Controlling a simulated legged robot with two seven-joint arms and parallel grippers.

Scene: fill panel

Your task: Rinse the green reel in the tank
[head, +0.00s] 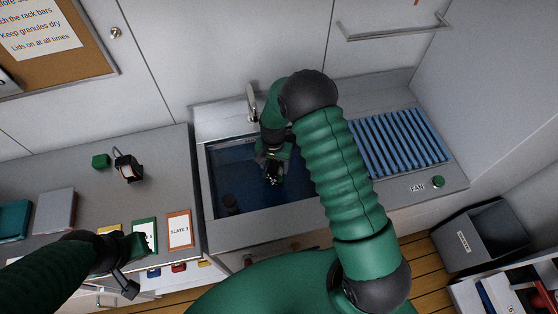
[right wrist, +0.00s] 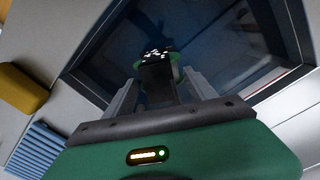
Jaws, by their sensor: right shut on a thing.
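The tank (head: 228,168) is a dark blue basin sunk in the counter, with a tap at its back edge. My right gripper (head: 273,166) reaches down over it. In the right wrist view, my right gripper (right wrist: 160,92) is shut on the green reel (right wrist: 176,73), which has green rims and a black middle with white flecks. The reel is partly hidden by the fingers. Whether it touches any water I cannot tell. My left gripper (head: 128,252) is low at the left, by the counter's front edge; its fingers are not clear.
A blue slatted rack (head: 400,140) lies right of the tank, with a green FAN button (head: 438,181) near it. Slate cards (head: 179,229) lie on the left counter. A grey bin (head: 485,240) stands at right.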

